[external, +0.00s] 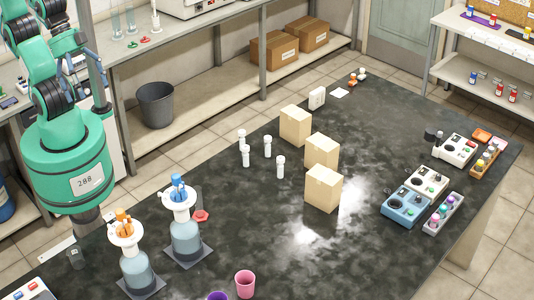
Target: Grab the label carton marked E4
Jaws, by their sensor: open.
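Three plain beige cartons stand on the dark bench top: a back one (296,126), a middle one (322,151) and a front one (323,188). No marking can be read on any of them from here, so I cannot tell which is E4. My arm is folded at the upper left. Slender dark pieces beside its links seem to be my gripper (97,69). It is partly hidden, looks empty and is far to the left of the cartons.
Several small white bottles (281,167) stand left of the cartons. Two flasks (186,238) holding coloured items and a pink cup (245,284) stand near the front. Instruments (405,207) and a vial rack (443,214) line the right edge. The bench around the cartons is mostly clear.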

